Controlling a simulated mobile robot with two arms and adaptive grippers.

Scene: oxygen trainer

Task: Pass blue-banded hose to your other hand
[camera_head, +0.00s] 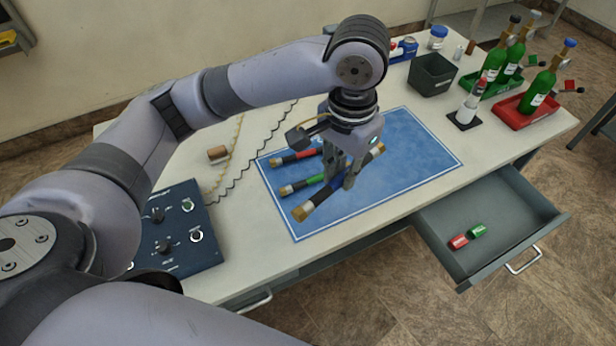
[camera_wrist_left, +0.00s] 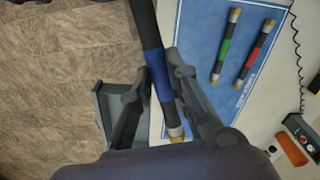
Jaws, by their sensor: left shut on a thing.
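The blue-banded hose (camera_head: 324,197) is a black tube with brass ends. In the left wrist view its blue band (camera_wrist_left: 158,72) sits between the fingers of my left gripper (camera_wrist_left: 157,85). In the head view my left gripper (camera_head: 349,172) is shut on the hose, over the blue mat (camera_head: 420,150). The hose looks lifted nearer the camera than the mat; the gripper hides its middle. A green-banded hose (camera_head: 314,180) and a red-banded hose (camera_head: 295,157) lie on the mat. My right gripper is not in view.
A blue control box (camera_head: 180,235) stands at the table's left. A dark bin (camera_head: 432,75), a red tray (camera_head: 522,112) and green bottles (camera_head: 542,88) stand at the back right. An open drawer (camera_head: 505,215) juts out at the front right.

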